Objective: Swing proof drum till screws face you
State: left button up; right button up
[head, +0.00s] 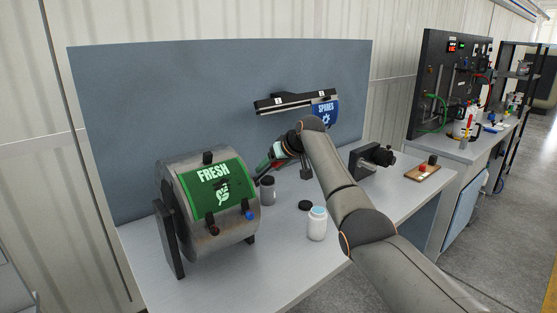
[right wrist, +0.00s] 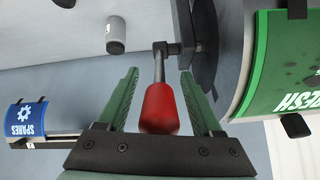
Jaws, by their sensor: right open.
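The proof drum (head: 205,245) is a grey cylinder lying in a dark stand on the left of the table. Its green FRESH label (head: 214,190) faces the front in the head view and shows at the right edge of the right wrist view (right wrist: 290,65). A crank with a red grip (right wrist: 160,108) stands out from the drum's side. My right gripper (head: 268,168) is beside the drum's right end. In the right wrist view its green fingers (right wrist: 158,78) are open, one on each side of the red grip, with gaps. I cannot make out any screws. My left gripper is out of view.
A grey cup (head: 268,190) stands close to the drum's right. A white jar (head: 317,224) and a black lid (head: 305,205) are nearer the front. A blue SPARES label (head: 325,113) hangs on a holder at the back panel. A black device (head: 370,160) stands at the right.

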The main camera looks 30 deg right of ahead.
jog(key=b+v, duration=0.2)
jog(key=v, duration=1)
jog(key=shift+b, duration=0.35)
jog(key=shift+s+a, duration=0.1)
